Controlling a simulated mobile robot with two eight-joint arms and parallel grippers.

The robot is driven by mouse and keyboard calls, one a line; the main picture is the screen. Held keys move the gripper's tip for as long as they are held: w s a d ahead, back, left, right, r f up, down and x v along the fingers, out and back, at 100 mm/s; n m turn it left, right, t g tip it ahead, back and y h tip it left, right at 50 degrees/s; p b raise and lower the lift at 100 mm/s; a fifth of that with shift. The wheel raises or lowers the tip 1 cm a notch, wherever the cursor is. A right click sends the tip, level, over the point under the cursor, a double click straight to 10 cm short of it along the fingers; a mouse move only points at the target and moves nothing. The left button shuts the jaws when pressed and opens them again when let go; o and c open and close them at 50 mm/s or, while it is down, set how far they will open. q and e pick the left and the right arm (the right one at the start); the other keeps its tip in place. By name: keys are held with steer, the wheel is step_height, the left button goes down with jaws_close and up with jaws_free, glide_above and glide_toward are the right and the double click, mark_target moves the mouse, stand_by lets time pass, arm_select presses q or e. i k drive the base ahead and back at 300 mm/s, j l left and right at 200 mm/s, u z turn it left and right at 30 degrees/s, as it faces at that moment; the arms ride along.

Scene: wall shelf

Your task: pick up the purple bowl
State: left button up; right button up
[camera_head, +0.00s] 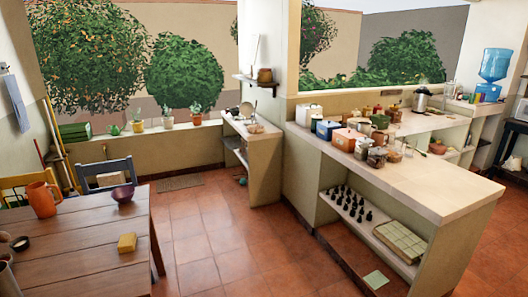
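A purple bowl (123,193) sits upright on the wooden table (85,243) at the lower left, near the table's far right corner. Nothing touches the bowl and its near side is fully visible. Neither my left nor my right gripper shows in the head view.
On the table an orange pitcher (43,199), a yellow sponge-like block (127,242) and a small dark cup (20,243) stand apart from the bowl. A blue chair (104,171) and a yellow chair (25,183) stand behind it. Tiled floor (215,230) lies open between table and counter (425,182).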

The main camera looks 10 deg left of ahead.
mark_target(123, 195)
steer(key=i+l+u, duration=0.15)
steer(key=i, duration=0.35)
steer(key=i+l+u, duration=0.15)
steer(key=i, duration=0.35)
steer(key=i+l+u, duration=0.1)
steer(key=i, duration=0.4)
steer(key=i+j+u, duration=0.1)
steer(key=i+u, duration=0.25)
steer(key=i+l+u, duration=0.1)
steer(key=i+u, duration=0.25)
steer(key=i, duration=0.2)
steer(key=i+l+u, duration=0.15)
steer(key=i+u, duration=0.2)
steer(key=i+j+u, duration=0.4)
steer(key=i, duration=0.15)
steer(key=i+u, duration=0.4)
steer(key=i, duration=0.2)
